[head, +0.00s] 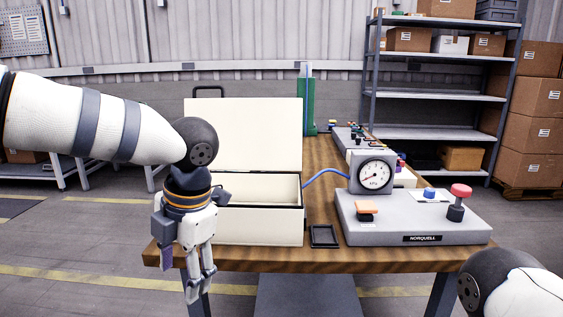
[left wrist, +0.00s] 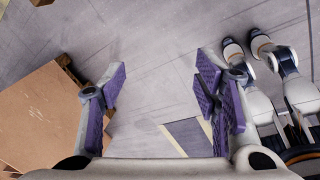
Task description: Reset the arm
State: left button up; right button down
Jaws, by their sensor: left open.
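My left arm comes in from the left in the head view, and its gripper (head: 198,277) hangs pointing down in front of the table's left front edge. In the left wrist view the gripper (left wrist: 162,78) has its purple-padded fingers wide apart with nothing between them, above grey floor. My right arm shows only as a white and dark link at the lower right of the head view; its gripper is out of frame.
The wooden table (head: 325,260) carries an open cream case (head: 262,226) close to my left gripper, a small black tray (head: 324,236) and a grey NORQUELL gauge unit (head: 370,235). Shelving (head: 430,133) and stacked boxes (head: 535,97) stand behind at right. Floor is clear at left.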

pick_arm(q)
jog(key=w+a+f+m+t+y, duration=0.15)
jog(key=a+f+m+y, duration=0.35)
jog(key=f, duration=0.8)
jog(key=s+a+f+m+t+h, duration=0.25)
jog(key=s+f+m, duration=0.55)
jog(key=f+m, duration=0.4)
jog(key=s+f+m+g+h, duration=0.1)
jog(key=s+m, duration=0.3)
jog(key=s, duration=0.6)
jog(key=s+d+f+m+g+h, duration=0.1)
jog(key=s+f+m+g+h, duration=0.1)
jog(key=s, duration=0.8)
jog(key=s+f+m+g+h, duration=0.2)
jog(key=s+m, duration=0.4)
jog(key=s, duration=0.4)
jog(key=shift+d+f+g, duration=0.15)
jog(key=shift+f+g, duration=0.45)
jog(key=shift+g, duration=0.6)
